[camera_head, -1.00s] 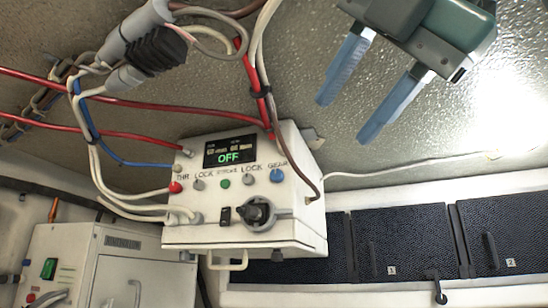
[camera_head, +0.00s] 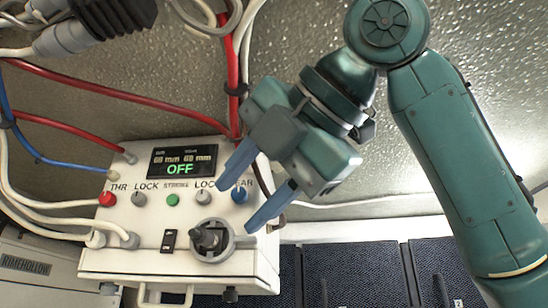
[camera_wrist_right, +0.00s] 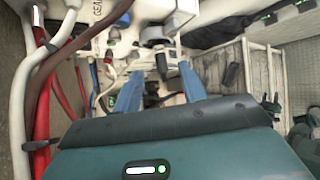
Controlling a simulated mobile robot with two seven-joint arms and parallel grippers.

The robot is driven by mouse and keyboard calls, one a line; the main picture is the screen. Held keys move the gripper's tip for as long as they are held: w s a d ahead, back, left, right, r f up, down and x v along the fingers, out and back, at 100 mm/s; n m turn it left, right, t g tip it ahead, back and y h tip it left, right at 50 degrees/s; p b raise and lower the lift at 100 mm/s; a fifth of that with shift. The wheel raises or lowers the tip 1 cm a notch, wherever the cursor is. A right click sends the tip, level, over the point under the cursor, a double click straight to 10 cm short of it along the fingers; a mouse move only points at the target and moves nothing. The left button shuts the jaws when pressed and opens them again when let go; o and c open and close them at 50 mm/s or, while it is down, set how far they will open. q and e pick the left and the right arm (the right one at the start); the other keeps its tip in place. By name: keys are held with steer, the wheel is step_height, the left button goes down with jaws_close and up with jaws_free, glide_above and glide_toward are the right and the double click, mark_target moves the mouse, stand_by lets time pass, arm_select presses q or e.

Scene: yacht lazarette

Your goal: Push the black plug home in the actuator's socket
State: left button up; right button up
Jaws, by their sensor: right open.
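A black ribbed part (camera_head: 112,14), which may be the black plug, sits at the top left edge of the head view, partly cut off. It lies by a light grey cylindrical housing (camera_head: 62,38) with white cables; I cannot tell how deep it is seated. My right gripper (camera_head: 241,203) is open and empty, its blue fingers pointing down-left in front of the right side of the white control box (camera_head: 120,262), well apart from the black part. The fingers also show in the right wrist view (camera_wrist_right: 160,88). My left gripper is not in view.
The control box carries an OFF display (camera_head: 183,162), coloured knobs and a black joystick (camera_head: 207,238) close to my fingertips. Red, blue and white cables (camera_head: 110,95) run across the left. Dark panels (camera_head: 350,272) stand at the lower right.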

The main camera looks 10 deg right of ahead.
mark_target(213, 233)
steer(key=x, duration=0.6)
steer(key=shift+p, duration=0.35)
jaws_close()
steer(key=shift+w, duration=0.2)
steer(key=shift+r, duration=0.1)
stand_by(0.3)
